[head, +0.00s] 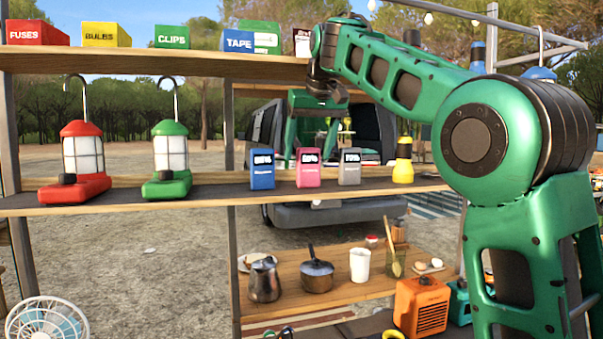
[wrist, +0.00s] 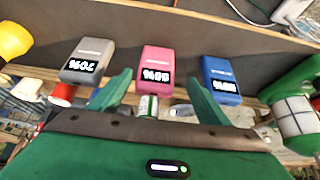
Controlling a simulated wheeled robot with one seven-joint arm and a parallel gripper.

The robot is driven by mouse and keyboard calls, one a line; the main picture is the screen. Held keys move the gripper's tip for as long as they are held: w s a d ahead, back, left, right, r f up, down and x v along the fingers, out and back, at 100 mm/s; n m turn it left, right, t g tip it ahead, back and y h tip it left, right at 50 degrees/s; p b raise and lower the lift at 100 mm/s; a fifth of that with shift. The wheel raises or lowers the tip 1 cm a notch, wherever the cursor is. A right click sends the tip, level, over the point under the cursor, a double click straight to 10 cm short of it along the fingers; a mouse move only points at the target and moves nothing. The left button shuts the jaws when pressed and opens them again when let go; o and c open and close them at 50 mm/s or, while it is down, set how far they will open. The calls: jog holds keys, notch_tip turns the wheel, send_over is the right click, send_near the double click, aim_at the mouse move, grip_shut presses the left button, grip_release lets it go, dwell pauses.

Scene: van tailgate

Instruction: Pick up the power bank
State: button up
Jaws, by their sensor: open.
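Three power banks with dark displays stand side by side on the middle shelf: a blue one (head: 262,169), a pink one (head: 309,168) and a grey one (head: 349,167). In the wrist view the order is reversed: grey (wrist: 88,60), pink (wrist: 156,66), blue (wrist: 220,79). The grey display seems to read 70%; the other readings are unclear. My gripper (head: 311,146) is open and empty, fingers pointing down toward the shelf, beyond the pink power bank in the head view. In the wrist view the fingertips (wrist: 159,78) are spread on either side of the pink one, apparently not touching it.
The middle shelf (head: 222,190) also holds a red lantern (head: 83,160), a green lantern (head: 169,160) and a yellow flashlight (head: 403,162). The upper shelf (head: 150,62) with several boxes overhangs it. A lower shelf (head: 290,300) holds pots and a cup.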

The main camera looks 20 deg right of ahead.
aim_at(310, 155)
jog(key=shift+d+x, duration=0.2)
jog(key=shift+x, duration=1.05)
jog(key=shift+d+x, duration=0.25)
jog(key=shift+x, duration=1)
jog(key=c, duration=1.3)
